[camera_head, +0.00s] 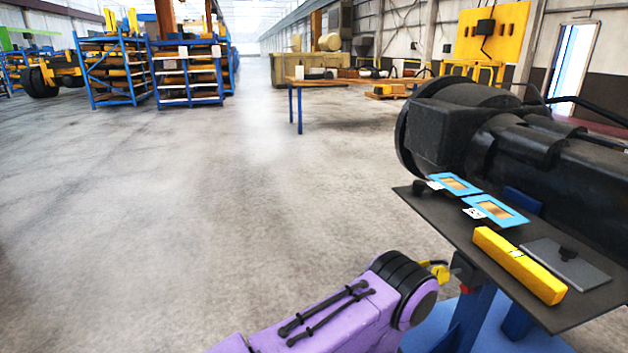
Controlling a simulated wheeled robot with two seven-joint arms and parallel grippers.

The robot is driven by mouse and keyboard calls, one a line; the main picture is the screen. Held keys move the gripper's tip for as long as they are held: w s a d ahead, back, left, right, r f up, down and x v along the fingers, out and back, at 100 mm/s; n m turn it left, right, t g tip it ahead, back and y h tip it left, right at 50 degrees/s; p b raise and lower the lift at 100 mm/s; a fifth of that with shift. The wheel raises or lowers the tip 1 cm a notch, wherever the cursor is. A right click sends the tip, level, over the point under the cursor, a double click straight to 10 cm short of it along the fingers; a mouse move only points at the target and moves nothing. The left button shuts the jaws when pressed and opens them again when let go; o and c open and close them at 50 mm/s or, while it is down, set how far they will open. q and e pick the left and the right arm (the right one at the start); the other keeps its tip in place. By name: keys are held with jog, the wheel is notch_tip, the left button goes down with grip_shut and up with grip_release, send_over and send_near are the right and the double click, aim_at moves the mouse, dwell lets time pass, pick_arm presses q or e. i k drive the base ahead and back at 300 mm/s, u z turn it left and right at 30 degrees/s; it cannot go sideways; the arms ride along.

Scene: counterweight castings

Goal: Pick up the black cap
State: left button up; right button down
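A small black piece (567,254), which looks like the black cap, sits on a flat dark grey plate (575,268) at the right. The plate lies on a dark shelf (455,222). A purple arm link of mine with a black joint comes in from the bottom edge and ends left of the shelf, apart from the black piece. I cannot make out any gripper fingers, and nothing is seen touching the black piece.
A yellow bar (518,264) lies left of the grey plate. Two blue-framed cards (497,210) lie farther back. A large black machine (530,140) stands behind the shelf, close to it. Blue supports (478,318) stand below. The floor (200,210) to the left is clear.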

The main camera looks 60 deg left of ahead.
aim_at(418, 186)
jog(key=u, duration=1.4)
jog(key=k, duration=0.15)
jog(key=z, duration=0.05)
